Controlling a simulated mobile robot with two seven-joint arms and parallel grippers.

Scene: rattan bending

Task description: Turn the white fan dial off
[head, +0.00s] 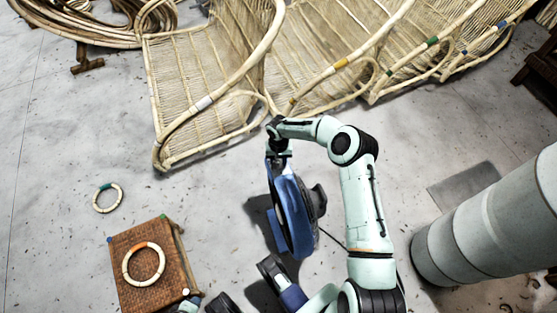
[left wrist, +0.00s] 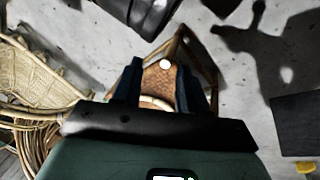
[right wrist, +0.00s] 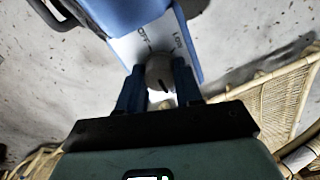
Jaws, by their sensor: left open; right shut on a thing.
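A blue fan (head: 294,215) stands on the floor in the head view, with its dial hidden there by my right gripper (head: 279,152). My right gripper (right wrist: 158,95) is shut on the dial, one finger on each side. A dark mark shows on the dial's near side; I cannot tell which setting it points to. My left gripper (left wrist: 160,88) is open and empty, over a woven stool (left wrist: 158,85).
In the head view, the woven stool (head: 133,275) bears a rattan ring (head: 144,264); another ring (head: 107,198) lies on the floor. Rattan seats (head: 205,95) stand behind the fan. A large grey cylinder (head: 490,225) is at the right. Bare floor lies left of the fan.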

